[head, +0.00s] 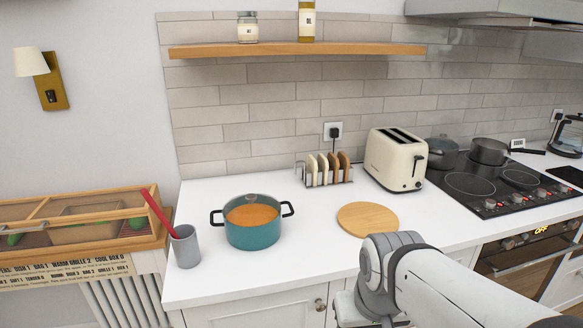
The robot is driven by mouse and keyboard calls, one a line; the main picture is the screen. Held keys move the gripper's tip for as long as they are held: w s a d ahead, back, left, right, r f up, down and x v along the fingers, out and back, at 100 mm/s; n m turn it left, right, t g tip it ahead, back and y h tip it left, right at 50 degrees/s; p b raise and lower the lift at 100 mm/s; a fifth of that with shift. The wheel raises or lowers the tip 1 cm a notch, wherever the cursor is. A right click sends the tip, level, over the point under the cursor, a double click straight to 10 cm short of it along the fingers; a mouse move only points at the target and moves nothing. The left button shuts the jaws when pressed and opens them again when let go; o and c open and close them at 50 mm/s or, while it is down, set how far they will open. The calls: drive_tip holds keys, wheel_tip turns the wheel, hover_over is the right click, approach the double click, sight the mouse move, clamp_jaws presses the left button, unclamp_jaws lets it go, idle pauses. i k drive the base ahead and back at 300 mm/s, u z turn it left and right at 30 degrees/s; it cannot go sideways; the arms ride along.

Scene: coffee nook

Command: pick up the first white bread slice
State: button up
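A wire toast rack (300,172) stands on the white counter near the tiled wall, left of the toaster. It holds several upright bread slices side by side. The paler, white-looking bread slices are at the left, with the leftmost one (312,172) at the end of the row. The browner slices (344,166) are at the right. The slices partly hide one another. My arm reaches in from the lower right and bends down at the counter's front edge, well short of the rack. My gripper's fingers do not show.
A cream toaster (396,160) stands right of the rack. A round wooden board (367,219) lies in front. A teal pot (252,224) with orange contents and a grey cup (186,247) holding a red utensil stand left. A shelf (300,50) hangs above. Counter between pot and board is clear.

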sight(312, 163)
drive_tip(key=i, duration=0.85)
drive_tip(key=z, duration=0.05)
